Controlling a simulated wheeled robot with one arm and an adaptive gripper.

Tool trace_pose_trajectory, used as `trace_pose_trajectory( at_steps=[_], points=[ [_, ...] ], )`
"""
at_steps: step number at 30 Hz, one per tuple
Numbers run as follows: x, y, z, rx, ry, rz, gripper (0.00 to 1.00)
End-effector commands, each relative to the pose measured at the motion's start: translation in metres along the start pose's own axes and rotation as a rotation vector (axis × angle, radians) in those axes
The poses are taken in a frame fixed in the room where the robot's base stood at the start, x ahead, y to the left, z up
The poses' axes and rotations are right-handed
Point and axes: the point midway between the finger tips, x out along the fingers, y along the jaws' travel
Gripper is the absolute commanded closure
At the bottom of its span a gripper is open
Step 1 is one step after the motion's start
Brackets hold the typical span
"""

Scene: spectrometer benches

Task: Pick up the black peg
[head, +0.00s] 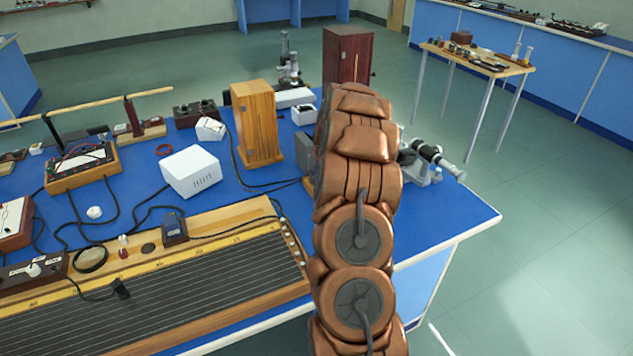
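I cannot pick out a black peg with certainty. A small black upright piece (120,288) stands on the dark, wire-strung board (220,319) at the lower left, with a dark cable running to it. A larger black block (174,228) sits on the board's wooden back strip. My copper-coloured arm rises from the bottom edge over the right part of the blue bench (450,222). My gripper does not show; the arm hides what lies behind it.
A white box (190,171), a tall wooden box (256,123), a dark red cabinet (348,55) and a microscope (289,60) stand on the bench. Loose cables and small instruments crowd its left. A side table (512,68) stands at the far right, with open floor before it.

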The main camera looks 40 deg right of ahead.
Motion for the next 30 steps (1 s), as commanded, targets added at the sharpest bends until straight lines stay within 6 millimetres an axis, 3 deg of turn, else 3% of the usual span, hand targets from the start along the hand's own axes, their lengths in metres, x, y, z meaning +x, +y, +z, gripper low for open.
trace_pose_trajectory(
  at_steps=[13, 24, 30],
  points=[
    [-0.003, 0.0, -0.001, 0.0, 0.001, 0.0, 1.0],
    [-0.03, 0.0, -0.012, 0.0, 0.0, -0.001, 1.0],
    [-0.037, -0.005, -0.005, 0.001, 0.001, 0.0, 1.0]
  ],
)
